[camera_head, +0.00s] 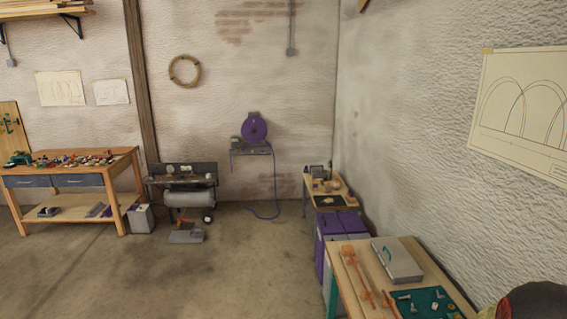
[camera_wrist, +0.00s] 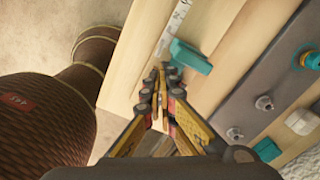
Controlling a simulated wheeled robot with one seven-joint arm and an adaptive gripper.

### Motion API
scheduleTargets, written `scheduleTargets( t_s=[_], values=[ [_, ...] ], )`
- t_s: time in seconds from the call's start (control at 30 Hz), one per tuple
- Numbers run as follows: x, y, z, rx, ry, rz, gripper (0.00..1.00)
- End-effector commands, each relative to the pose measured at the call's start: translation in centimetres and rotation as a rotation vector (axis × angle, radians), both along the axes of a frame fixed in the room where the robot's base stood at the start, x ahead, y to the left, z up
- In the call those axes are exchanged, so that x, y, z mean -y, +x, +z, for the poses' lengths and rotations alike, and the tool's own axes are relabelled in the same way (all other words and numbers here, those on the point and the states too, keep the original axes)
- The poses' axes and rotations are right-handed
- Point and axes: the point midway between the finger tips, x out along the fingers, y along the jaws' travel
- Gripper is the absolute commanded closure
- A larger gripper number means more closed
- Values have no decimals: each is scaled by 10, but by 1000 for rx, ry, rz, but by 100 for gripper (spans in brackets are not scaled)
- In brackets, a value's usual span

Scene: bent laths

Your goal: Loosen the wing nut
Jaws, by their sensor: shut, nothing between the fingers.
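My gripper (camera_wrist: 159,85) is in the wrist view, its yellow and black fingers closed together with nothing between them. It is over a pale wooden surface (camera_wrist: 121,75). A teal piece (camera_wrist: 191,57) lies just right of the fingertips, apart from them as far as I can tell. To the right, a grey bar (camera_wrist: 240,88) carries silver knob-like fittings (camera_wrist: 264,103) and (camera_wrist: 235,133). I cannot tell which of these parts, if any, is the wing nut. In the head view my gripper does not show.
In the wrist view a marked strip (camera_wrist: 173,28) lies beyond the fingertips. The head view shows a near workbench (camera_head: 350,242) with a grey case (camera_head: 398,260) and a teal mat (camera_head: 432,295). Purple cabinets (camera_head: 340,225) stand behind it. The floor (camera_head: 230,275) to the left is open.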

Motion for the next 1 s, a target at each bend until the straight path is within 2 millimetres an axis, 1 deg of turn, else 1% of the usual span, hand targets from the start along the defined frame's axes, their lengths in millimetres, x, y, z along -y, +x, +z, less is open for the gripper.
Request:
scheduleTargets(
  t_s=[0.6,1.0],
  values=[
    [4,-5,0,0,0,0,100],
    [4,-5,0,0,0,0,100]
  ],
)
